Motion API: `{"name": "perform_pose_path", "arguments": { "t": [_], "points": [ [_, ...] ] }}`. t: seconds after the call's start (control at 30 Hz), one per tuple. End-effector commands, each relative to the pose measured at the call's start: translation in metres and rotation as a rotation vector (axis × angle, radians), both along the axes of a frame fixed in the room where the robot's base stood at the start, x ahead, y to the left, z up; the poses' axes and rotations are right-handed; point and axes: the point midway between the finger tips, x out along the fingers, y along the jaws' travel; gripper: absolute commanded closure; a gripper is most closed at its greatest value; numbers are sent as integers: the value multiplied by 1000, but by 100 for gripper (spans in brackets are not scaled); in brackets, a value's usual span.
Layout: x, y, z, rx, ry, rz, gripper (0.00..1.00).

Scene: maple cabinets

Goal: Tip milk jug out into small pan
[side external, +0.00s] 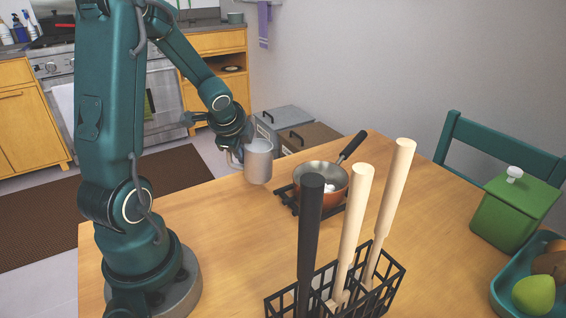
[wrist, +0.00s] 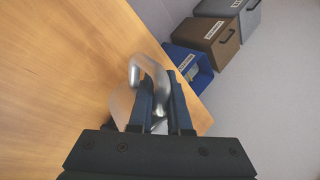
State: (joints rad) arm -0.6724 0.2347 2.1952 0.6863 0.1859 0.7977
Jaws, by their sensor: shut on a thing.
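The milk jug (side external: 259,164) is a grey metal jug, close to upright, just left of the small pan in the side view. My gripper (side external: 236,152) is shut on its handle side. In the wrist view my fingers (wrist: 160,108) close around the curved silver handle (wrist: 147,62), and the jug's body is mostly hidden behind them. The small pan (side external: 312,169) is copper-coloured with a dark handle pointing to the back right. Something small and white lies inside it. The jug's contents cannot be seen.
The pan sits on a black trivet (side external: 284,197). A black wire rack (side external: 390,283) with tall dark and pale handles stands in front. A green canister (side external: 510,212) and a teal fruit tray (side external: 503,290) are at right. Labelled bins (side external: 310,138) stand beyond the table.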

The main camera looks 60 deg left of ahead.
Motion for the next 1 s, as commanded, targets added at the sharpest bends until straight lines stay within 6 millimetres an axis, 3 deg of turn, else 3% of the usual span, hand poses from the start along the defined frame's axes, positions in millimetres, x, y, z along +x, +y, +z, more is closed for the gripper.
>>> {"name": "perform_pose_path", "arguments": {
  "t": [1.0],
  "points": [
    [30,-27,47,346,320,1,100]
  ]
}}
